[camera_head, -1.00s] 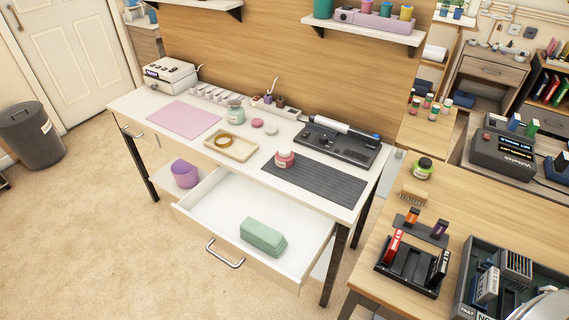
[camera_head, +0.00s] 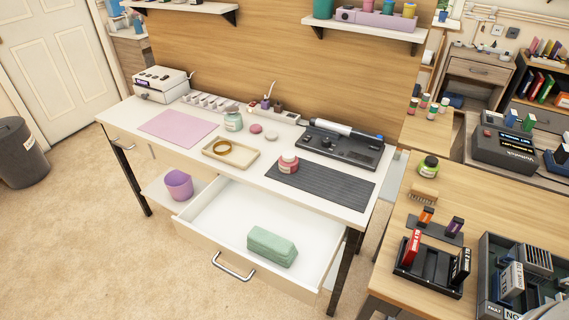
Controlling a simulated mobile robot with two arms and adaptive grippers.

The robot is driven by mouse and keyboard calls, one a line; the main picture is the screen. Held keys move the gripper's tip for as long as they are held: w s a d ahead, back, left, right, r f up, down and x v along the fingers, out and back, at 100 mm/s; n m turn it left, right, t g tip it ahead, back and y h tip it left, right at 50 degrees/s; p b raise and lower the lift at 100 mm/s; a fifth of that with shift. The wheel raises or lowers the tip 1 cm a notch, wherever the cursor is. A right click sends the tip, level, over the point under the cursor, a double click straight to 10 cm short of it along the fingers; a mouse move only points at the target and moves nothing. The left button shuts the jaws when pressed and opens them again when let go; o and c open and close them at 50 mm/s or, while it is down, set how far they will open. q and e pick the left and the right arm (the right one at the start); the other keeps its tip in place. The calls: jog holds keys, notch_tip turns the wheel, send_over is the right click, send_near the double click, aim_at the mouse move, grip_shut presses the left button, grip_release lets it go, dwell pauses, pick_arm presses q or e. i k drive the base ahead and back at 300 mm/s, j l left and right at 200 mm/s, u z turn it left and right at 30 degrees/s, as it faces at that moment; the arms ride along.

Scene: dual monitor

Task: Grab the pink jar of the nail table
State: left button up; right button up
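The nail table (camera_head: 215,162) is a white desk with dark legs in the middle of the head view. A small pink round item (camera_head: 256,128) lies further back. The table's drawer (camera_head: 215,218) is pulled open and holds a green block (camera_head: 270,247). Neither of my grippers is in view.
A pink mat (camera_head: 178,127), a tray with a yellow ring (camera_head: 231,163), a teal jar (camera_head: 233,121) and a dark device (camera_head: 340,146) occupy the tabletop. The open drawer juts forward below the pink jar. A wooden table (camera_head: 490,204) with racks stands at right.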

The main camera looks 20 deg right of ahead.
aim_at(286, 168)
jog(key=i+j+z, duration=0.15)
jog(key=j, duration=0.3)
jog(key=i+j+z, duration=0.15)
jog(key=j, duration=0.35)
jog(key=i+j+z, duration=0.15)
jog(key=j, duration=0.3)
jog(key=j+z, duration=0.15)
jog(key=j, duration=0.35)
jog(key=i, duration=0.05)
